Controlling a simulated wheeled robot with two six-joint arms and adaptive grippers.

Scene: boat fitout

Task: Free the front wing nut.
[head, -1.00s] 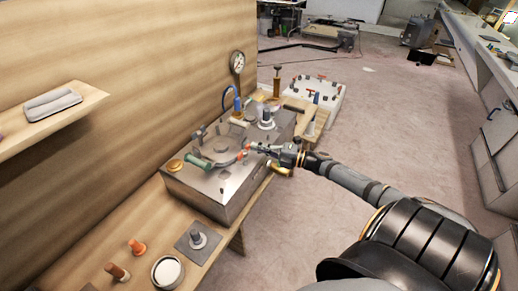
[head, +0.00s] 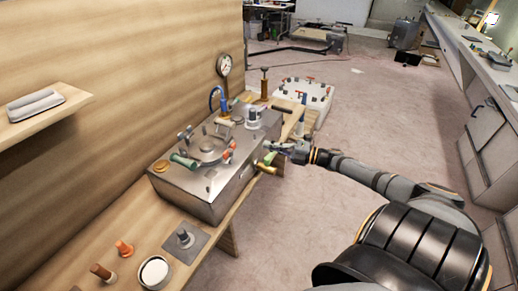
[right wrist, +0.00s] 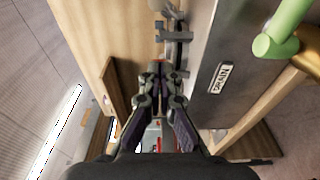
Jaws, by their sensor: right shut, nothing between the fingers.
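A round hatch (head: 206,149) with a green handle (head: 183,160) lies on top of the metal tank (head: 205,195). My right gripper (head: 272,147) is off the tank's right side, near the drain valve, apart from the hatch. In the right wrist view its fingers (right wrist: 157,68) are together and empty. My left gripper is out of view.
The drain valve has a green handle (right wrist: 286,32) and brass pipe (right wrist: 265,112), close beside my right gripper, with a DRAIN label (right wrist: 222,78) on the tank wall. A gauge (head: 224,65) and hose stand behind. A white crate (head: 303,97) stands beyond.

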